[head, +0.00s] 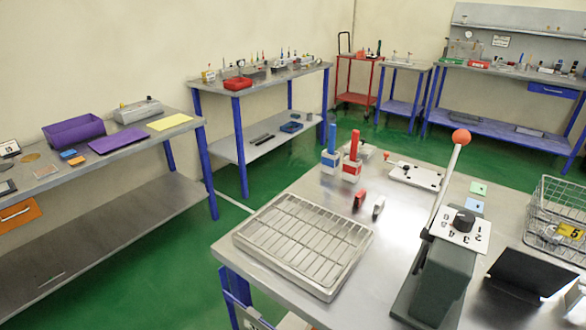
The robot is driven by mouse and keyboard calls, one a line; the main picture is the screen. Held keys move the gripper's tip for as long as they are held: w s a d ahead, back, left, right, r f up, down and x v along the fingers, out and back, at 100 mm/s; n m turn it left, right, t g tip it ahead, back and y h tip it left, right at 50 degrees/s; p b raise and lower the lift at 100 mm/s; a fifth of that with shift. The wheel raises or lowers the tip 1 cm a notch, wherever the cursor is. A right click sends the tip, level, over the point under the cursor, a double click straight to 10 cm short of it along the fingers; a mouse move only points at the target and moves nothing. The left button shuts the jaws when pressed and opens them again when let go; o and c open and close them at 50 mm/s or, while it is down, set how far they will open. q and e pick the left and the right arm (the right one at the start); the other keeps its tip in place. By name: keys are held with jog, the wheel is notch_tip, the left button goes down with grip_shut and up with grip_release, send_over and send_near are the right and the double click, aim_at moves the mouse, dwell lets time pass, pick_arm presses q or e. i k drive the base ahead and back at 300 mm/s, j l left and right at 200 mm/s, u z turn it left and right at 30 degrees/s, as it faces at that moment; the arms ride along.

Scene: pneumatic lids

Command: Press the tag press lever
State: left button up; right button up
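The tag press (440,272) stands on the near metal table (385,240), close to its front edge. It has a dark grey-green body and a white numbered dial plate with a black knob (464,220). Its lever (446,182) is a long pale metal bar that rises steeply from the press and ends in an orange-red ball (461,136). The lever is up and nothing touches it. Neither of my grippers can be made out in the head view.
A slotted metal tray (304,242) lies left of the press. Red and blue handled tools (352,160) stand behind it. A wire basket (558,215) and a dark angled plate (525,272) are on the right. Bare tabletop lies between tray and press. Other benches line the walls.

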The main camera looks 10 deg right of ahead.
aim_at(460, 137)
jog(key=z, duration=1.8)
jog(key=j, duration=0.1)
